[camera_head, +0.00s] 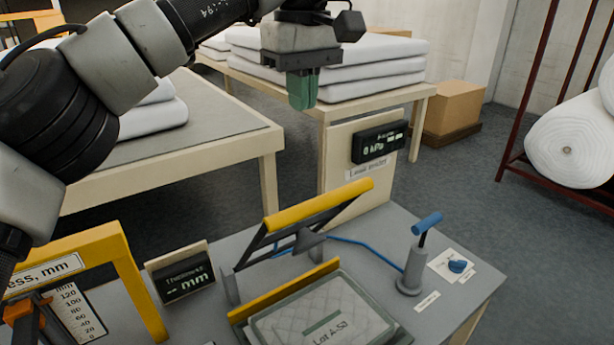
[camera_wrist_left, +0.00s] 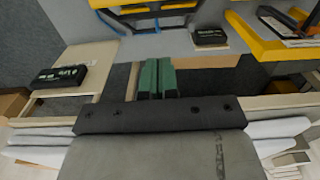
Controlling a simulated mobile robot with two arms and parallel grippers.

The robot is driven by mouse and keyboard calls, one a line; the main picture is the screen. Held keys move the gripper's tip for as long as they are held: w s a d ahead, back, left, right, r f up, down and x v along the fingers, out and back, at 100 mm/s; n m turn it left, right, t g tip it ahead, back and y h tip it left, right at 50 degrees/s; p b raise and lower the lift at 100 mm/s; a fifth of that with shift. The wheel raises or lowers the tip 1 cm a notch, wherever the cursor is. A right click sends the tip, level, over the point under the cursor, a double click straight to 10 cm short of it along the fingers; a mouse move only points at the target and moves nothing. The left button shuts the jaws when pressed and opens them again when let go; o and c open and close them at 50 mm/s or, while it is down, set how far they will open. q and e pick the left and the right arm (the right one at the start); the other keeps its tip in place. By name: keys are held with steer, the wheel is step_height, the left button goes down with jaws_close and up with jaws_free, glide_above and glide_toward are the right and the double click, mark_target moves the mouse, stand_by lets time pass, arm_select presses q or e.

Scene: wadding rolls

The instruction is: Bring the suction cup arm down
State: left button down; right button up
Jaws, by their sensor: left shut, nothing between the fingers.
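The suction cup arm, a dark hinged frame with a yellow bar (camera_head: 320,205) along its top, stands raised and tilted over the grey worktop. Below and in front of it lies a quilted packet labelled "Lot A-53" (camera_head: 325,315) in a tray with a yellow back edge. My left gripper (camera_head: 302,104) is shut and empty, pointing down, above and behind the yellow bar and apart from it. Its green fingers (camera_wrist_left: 157,78) are together in the left wrist view, where part of the arm's frame shows at the top edge. My right gripper is not in view.
A blue-topped lever (camera_head: 427,222) stands right of the tray, with a blue knob (camera_head: 457,266) beside it. A small display (camera_head: 183,282) and a yellow thickness gauge frame (camera_head: 130,280) stand left. A pressure display (camera_head: 378,143) is behind. Tables with white wadding (camera_head: 375,70) stand farther back.

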arm_select(q)
step_height(320, 180, down, 13)
steer(key=s+d+p, duration=0.1)
steer(key=shift+s+p, duration=0.4)
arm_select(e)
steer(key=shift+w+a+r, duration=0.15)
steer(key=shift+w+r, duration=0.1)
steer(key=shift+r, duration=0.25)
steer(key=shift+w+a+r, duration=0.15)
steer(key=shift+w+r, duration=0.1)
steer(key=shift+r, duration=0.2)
arm_select(q)
steer(key=shift+d, duration=0.1)
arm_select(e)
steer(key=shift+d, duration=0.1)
arm_select(q)
steer(key=shift+f, duration=0.15)
